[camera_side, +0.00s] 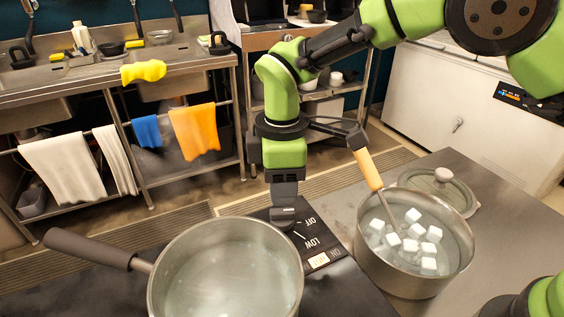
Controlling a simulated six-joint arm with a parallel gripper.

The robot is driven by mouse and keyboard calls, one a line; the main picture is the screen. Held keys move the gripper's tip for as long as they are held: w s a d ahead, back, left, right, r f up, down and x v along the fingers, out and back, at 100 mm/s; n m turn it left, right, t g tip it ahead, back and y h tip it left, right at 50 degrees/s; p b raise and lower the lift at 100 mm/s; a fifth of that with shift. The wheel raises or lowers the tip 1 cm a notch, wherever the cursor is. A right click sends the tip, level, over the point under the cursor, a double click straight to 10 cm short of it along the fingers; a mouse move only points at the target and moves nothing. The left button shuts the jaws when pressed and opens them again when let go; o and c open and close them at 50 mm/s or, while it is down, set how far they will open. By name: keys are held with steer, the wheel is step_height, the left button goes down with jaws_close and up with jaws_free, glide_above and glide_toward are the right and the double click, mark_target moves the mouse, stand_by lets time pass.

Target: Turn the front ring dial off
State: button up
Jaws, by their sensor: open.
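The stove's control panel (317,243) shows OFF, LOW and other printed labels, with a lit label at its near end. A small white mark beside the labels may belong to the ring dial. The dial itself is mostly hidden behind my gripper and the pot rim, so I cannot tell its setting. My gripper (284,222) points straight down over the panel, just left of the OFF label. It is open, seen nearly edge-on, and holds nothing visible. I cannot tell whether it touches the dial.
A pot of cloudy liquid (159,286) stands close in front, its dark handle (88,248) pointing left. At right, a second pot (403,284) holds liquid, white cubes and a wooden-handled utensil (368,169). A lid (443,179) is behind it. The sink counter is farther back.

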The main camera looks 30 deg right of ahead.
mark_target(282, 210)
steer(key=shift+r, duration=2.3)
steer(key=s+d+r+m+t+y, duration=0.1)
steer(key=s+d+r+m+t, duration=0.1)
steer(key=s+d+r+m, duration=0.35)
steer(key=s+d+r+m+t+y, duration=0.1)
steer(key=s+d+r+m, duration=0.2)
steer(key=d+r, duration=0.45)
steer(key=s+d+m+t, duration=0.4)
steer(key=s+m, duration=0.5)
steer(key=s, duration=0.3)
steer(key=shift+s+d+r, duration=0.2)
steer(key=shift+d, duration=0.1)
